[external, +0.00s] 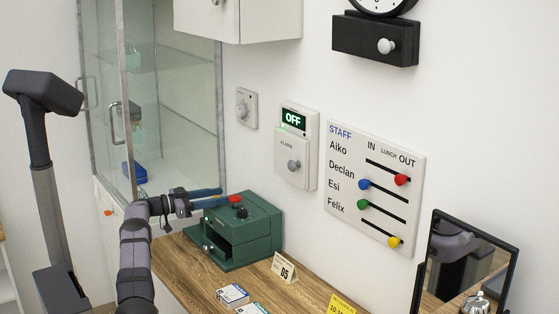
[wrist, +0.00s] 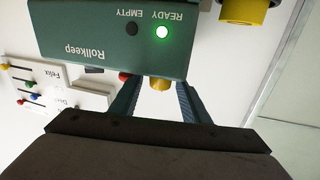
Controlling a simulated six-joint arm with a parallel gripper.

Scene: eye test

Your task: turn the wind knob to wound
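A pale grey round knob (external: 386,46) sits on a black box (external: 350,36) under the wall clock (external: 374,5) in the external view. It appears to be the wind knob, but I can read no label or setting on it. The clock is cut off by the top edge. My gripper (external: 221,195) is far below and left of the knob, beside the green box (external: 262,236). In the wrist view my gripper (wrist: 158,100) has its two fingers apart, with nothing clearly held between them. The knob is not seen in the wrist view.
The green box has a red and a dark knob on top; its "READY" lamp (wrist: 162,32) is lit green. An alarm panel (external: 296,146) reading "OFF", a small dial plate (external: 247,108) and a staff board (external: 374,185) hang on the wall. A glass cabinet (external: 170,90) stands left.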

